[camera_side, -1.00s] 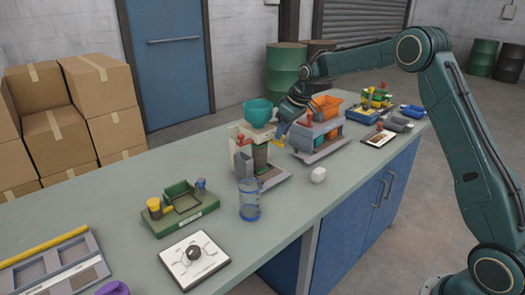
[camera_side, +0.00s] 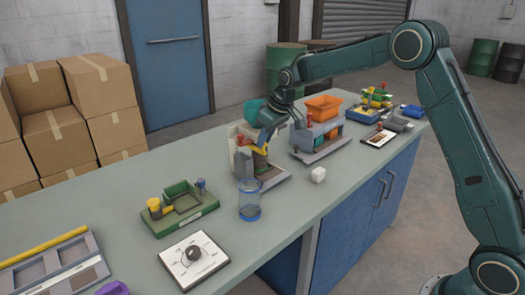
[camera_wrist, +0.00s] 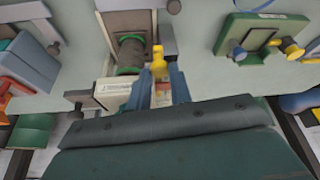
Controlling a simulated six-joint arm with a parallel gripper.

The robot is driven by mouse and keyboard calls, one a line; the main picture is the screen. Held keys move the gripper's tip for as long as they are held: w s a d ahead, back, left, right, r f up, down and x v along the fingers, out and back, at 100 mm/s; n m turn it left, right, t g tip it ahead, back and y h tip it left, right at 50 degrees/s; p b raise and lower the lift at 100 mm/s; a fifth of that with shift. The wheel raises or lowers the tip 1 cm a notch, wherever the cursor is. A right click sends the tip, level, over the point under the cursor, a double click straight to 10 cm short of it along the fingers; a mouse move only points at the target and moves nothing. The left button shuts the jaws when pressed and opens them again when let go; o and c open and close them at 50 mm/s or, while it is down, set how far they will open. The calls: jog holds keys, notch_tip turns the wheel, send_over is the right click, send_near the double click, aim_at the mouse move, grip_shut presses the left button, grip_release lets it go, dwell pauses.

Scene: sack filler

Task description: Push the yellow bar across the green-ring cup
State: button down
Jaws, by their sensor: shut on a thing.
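My gripper (camera_side: 263,141) is at the cream sack-filler station (camera_side: 239,163) in the side view. In the wrist view its blue fingers (camera_wrist: 160,90) are shut on the yellow bar (camera_wrist: 158,58). The yellow bar also shows just below the fingertips in the side view (camera_side: 257,150). The green-ring cup (camera_wrist: 130,55), brown with green rings, stands upright in the station, just left of the bar in the wrist view. I cannot tell whether bar and cup touch. The gripper covers part of the station in the side view.
A similar station with an orange hopper (camera_side: 323,107) is to the right. A green tray fixture (camera_side: 180,209) and a white dial panel (camera_side: 194,260) are to the left.

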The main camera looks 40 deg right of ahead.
jog(key=shift+a, duration=0.3)
jog(key=c, duration=1.3)
grip_release()
jog(key=shift+o, duration=0.2)
jog(key=shift+d, duration=0.1)
jog(key=v, duration=1.4)
